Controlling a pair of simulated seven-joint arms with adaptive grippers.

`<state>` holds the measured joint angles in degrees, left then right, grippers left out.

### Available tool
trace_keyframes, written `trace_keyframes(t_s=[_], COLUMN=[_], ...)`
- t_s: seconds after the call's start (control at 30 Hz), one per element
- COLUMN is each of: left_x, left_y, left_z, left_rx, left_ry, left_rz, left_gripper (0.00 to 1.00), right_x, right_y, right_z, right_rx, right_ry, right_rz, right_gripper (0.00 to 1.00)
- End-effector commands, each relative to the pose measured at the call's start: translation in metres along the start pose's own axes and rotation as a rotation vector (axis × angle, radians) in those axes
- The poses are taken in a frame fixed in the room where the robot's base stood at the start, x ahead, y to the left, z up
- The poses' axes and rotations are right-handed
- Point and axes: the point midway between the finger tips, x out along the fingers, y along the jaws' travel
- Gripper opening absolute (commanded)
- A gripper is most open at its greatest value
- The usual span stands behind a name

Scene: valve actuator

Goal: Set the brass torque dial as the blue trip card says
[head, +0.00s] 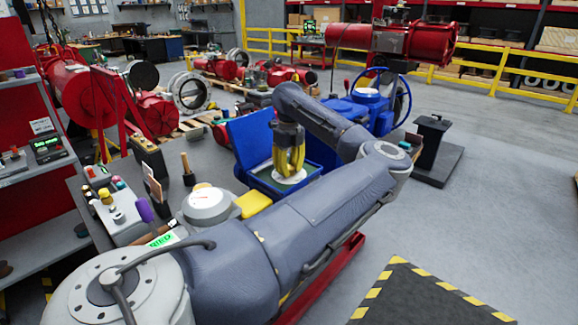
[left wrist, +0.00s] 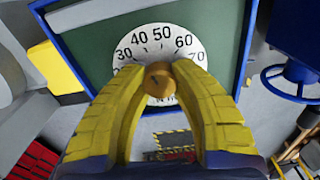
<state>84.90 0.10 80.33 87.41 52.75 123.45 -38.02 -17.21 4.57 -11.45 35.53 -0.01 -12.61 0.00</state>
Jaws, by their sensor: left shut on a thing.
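The white dial plate (left wrist: 158,45) shows 40, 50, 60 and 70 in the left wrist view, with 50 straight above the brass knob (left wrist: 160,82). My left gripper (left wrist: 161,76) has its yellow fingers closed on the brass knob at the plate's centre. No clear pointer shows; the fingers hide the lower scale. In the head view my left gripper (head: 289,172) reaches down from above onto the white plate (head: 284,180) inside the blue housing (head: 322,180). I cannot make out the blue trip card. My right gripper is not in view.
A blue lid (head: 252,143) stands raised beside the housing. A blue handwheel (head: 402,95) is behind it to the right. The grey bench at left holds small tools, a yellow block (head: 252,203) and a round gauge (head: 208,203). Open floor lies to the right.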

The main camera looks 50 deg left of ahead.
Motion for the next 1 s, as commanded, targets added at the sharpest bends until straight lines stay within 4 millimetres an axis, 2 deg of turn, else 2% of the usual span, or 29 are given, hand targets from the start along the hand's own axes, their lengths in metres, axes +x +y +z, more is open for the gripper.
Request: trace_keyframes(t_s=[0.6, 1.0], left_x=[-0.0002, -0.0009], left_y=[0.0011, 0.0011], left_z=[0.0014, 0.0015], left_rx=[-0.377, -0.495], left_ry=[-0.002, -0.003], left_rz=[0.002, 0.001], left_gripper=[0.00, 0.00], right_x=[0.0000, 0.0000], right_y=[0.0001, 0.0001], right_z=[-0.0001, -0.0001], right_rx=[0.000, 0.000], right_ry=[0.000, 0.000], right_rz=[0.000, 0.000], right_gripper=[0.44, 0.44])
